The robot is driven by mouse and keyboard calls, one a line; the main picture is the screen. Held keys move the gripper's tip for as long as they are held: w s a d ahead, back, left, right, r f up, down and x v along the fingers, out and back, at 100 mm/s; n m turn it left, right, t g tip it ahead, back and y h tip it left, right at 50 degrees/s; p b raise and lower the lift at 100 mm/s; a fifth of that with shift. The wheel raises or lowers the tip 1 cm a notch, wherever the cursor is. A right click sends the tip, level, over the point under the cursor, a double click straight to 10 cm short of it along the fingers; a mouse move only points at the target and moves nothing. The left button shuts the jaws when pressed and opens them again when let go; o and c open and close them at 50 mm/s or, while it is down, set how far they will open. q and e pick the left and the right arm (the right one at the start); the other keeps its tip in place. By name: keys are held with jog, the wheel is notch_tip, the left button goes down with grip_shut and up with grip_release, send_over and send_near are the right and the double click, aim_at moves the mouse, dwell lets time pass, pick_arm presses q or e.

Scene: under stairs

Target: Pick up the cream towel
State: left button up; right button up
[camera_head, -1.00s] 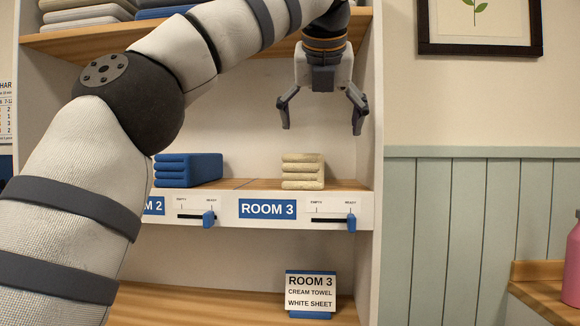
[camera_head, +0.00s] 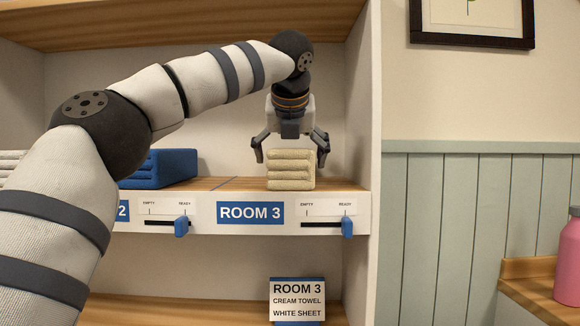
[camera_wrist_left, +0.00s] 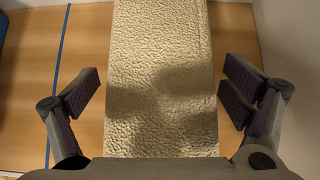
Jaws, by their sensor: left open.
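The cream towel (camera_head: 291,171) is a folded stack on the wooden shelf above the ROOM 3 label. My left gripper (camera_head: 290,158) is open and comes down from above, with one finger on each side of the towel's upper part. In the left wrist view, the towel (camera_wrist_left: 163,80) runs between the two open fingers of my left gripper (camera_wrist_left: 164,97), with a gap on both sides. My right gripper is not in view.
A blue folded towel (camera_head: 160,168) lies on the same shelf to the left. The shelf's right wall (camera_head: 362,110) stands close to the gripper. The ROOM 3 label (camera_head: 250,212) and a blue slider (camera_head: 347,227) are on the shelf front. A ROOM 3 card (camera_head: 297,298) stands below.

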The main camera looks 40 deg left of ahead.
pick_arm(q)
jog(key=shift+w+a+f, duration=0.35)
jog(key=shift+f, duration=0.05)
jog(key=c, duration=1.4)
jog(key=shift+r, duration=0.15)
jog(key=shift+w+r, duration=0.1)
jog(key=shift+r, duration=0.25)
jog(key=s+r, duration=0.1)
jog(key=r, duration=0.1)
jog(key=s+r, duration=0.2)
jog(key=r, duration=0.1)
jog(key=s+d+r, duration=0.1)
jog(key=s+r, duration=0.1)
jog(key=r, duration=0.1)
jog(key=shift+r, duration=0.15)
jog(key=s+d+r, duration=0.1)
jog(key=s+r, duration=0.2)
jog(key=s, duration=0.6)
jog(key=shift+d+r, duration=0.4)
